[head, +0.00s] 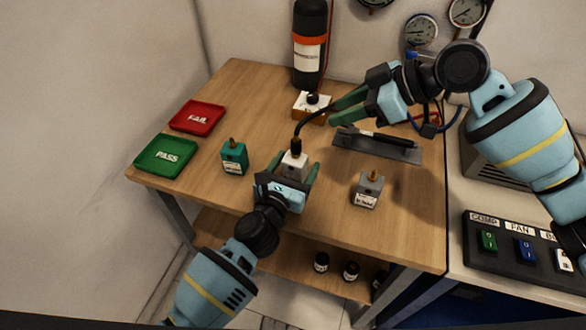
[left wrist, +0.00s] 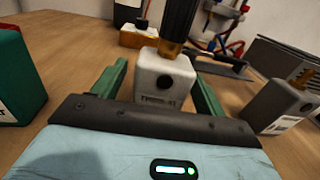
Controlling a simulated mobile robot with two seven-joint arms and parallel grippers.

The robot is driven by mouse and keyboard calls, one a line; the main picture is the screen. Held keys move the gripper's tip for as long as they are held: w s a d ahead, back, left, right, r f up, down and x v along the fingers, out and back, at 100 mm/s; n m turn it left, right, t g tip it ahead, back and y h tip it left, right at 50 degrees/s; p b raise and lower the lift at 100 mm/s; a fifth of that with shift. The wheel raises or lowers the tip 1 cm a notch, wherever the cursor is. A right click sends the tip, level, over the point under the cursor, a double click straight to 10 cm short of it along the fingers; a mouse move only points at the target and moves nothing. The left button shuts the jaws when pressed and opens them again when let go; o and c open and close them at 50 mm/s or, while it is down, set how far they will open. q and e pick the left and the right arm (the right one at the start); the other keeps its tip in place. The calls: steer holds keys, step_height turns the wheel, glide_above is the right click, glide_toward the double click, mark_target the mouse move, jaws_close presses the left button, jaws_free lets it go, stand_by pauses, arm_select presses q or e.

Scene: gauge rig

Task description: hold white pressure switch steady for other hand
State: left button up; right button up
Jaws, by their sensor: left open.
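The white pressure switch (head: 293,166) stands upright on the wooden table. In the left wrist view the white switch (left wrist: 162,80) sits between the green fingers of my left gripper (left wrist: 157,85), with a gap on each side. My left gripper (head: 289,174) is open around it. A black hose end (head: 296,146) sits on top of the switch, above an amber-coloured fitting in the left wrist view. The hose curves up to the right. My right gripper (head: 332,112) is above the table behind the switch; its fingers look apart, with the hose passing by them.
A teal switch (head: 234,157) stands left, a grey one (head: 368,190) right. An orange-and-white block (head: 313,107) is close to my right fingertips. A grey tray (head: 403,150) holds a black tool. Red FAIL (head: 197,118) and green PASS (head: 166,155) trays lie at left.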

arm_select(q)
steer(key=c, duration=1.2)
steer(key=shift+c, duration=0.2)
